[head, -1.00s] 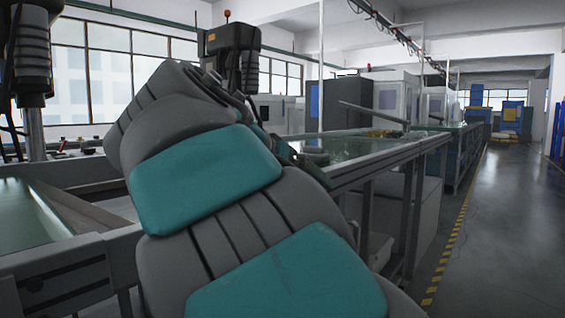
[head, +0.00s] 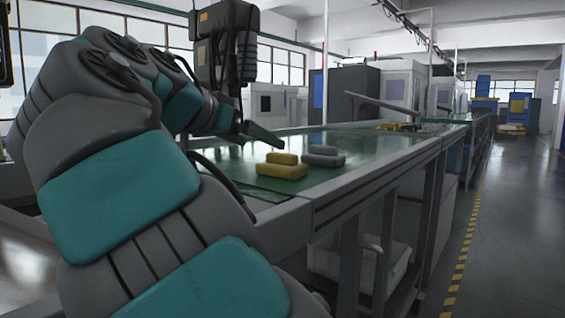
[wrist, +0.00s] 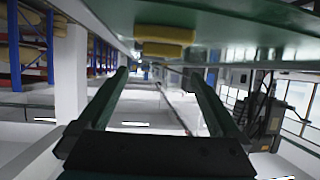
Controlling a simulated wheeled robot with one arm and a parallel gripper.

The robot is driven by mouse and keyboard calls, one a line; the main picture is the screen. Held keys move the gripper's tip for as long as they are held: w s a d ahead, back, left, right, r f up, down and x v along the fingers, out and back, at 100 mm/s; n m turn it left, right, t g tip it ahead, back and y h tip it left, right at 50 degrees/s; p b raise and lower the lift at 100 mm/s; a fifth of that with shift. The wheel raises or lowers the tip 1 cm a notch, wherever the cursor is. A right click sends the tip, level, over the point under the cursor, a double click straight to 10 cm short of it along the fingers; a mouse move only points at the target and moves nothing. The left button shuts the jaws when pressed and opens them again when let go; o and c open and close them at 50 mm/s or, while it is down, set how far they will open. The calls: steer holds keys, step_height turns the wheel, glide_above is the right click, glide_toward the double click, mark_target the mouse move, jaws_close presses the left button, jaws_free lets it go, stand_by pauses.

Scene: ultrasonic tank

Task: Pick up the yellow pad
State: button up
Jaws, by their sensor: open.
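Two yellow pads lie close together on the green tabletop in the head view, a nearer one (head: 282,172) and one just behind it (head: 282,158); I cannot tell whether they overlap. In the wrist view the two yellow pads (wrist: 163,33) (wrist: 162,50) show near the top, beyond the fingertips, with the table appearing overturned. My gripper (wrist: 158,73) is open, with nothing between its fingers. In the head view my gripper (head: 262,136) is partly hidden by my arm; its visible finger is above and left of the pads in the picture, apart from them.
Two grey pads (head: 320,160) (head: 324,150) lie just right of the yellow ones. The bench (head: 350,190) has a raised metal edge at the aisle side. The floor aisle (head: 510,230) at right is clear.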

mark_target(281, 154)
steer(key=shift+w+d+f, duration=0.1)
steer(key=shift+w+d, duration=0.05)
steer(key=shift+w, duration=0.6)
steer(key=shift+x, duration=3.35)
steer(key=shift+s+d+f, duration=0.1)
steer(key=shift+s, duration=0.05)
steer(key=c, duration=1.1)
